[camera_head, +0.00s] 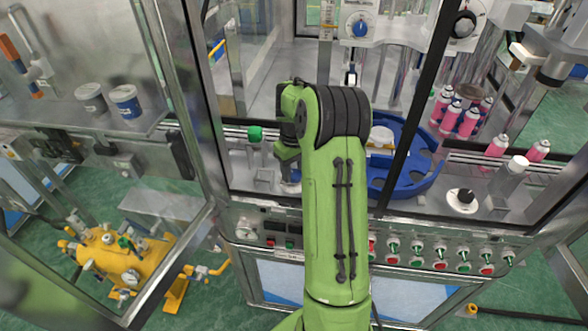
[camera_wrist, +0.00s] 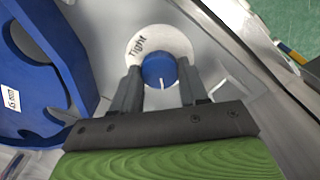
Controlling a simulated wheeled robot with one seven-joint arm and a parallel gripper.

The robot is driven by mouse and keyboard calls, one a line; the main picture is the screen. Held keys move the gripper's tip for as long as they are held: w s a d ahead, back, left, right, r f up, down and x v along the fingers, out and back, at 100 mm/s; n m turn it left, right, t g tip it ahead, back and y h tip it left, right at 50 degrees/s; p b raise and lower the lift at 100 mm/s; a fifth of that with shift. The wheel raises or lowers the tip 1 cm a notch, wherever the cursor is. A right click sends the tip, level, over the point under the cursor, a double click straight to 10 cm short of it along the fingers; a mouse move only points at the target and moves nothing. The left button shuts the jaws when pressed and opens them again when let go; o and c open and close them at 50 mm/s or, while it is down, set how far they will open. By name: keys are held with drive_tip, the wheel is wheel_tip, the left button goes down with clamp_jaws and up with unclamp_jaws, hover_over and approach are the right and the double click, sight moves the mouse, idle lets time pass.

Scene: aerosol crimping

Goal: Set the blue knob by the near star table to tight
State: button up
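The blue knob (camera_wrist: 159,68) sits on a white round dial (camera_wrist: 181,45) in the wrist view. The word "Tight" is printed at the dial's upper left, and the knob's white mark points down, toward my gripper, away from that word. My gripper (camera_wrist: 159,72) is open, with one finger on each side of the knob. A small gap seems to show on both sides; contact is hard to tell. The near star table (camera_wrist: 75,65) is blue and lies to the left. In the head view, my arm hides this knob; the star table (camera_head: 428,172) shows behind the arm.
Another blue knob (camera_head: 360,27) is on the machine at the top. A black knob (camera_head: 465,196) on a white dial stands right of the star table. Pink cans (camera_head: 468,122) stand at the right. Frame posts and a conveyor rail surround the arm closely.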

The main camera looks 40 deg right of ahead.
drive_tip(key=c, duration=0.4)
drive_tip(key=shift+m, duration=0.4)
drive_tip(key=m, duration=0.3)
drive_tip(key=shift+m, duration=0.3)
drive_tip(key=m, duration=0.3)
drive_tip(key=shift+m, duration=0.3)
drive_tip(key=m, duration=0.5)
drive_tip(key=shift+m, duration=2.5)
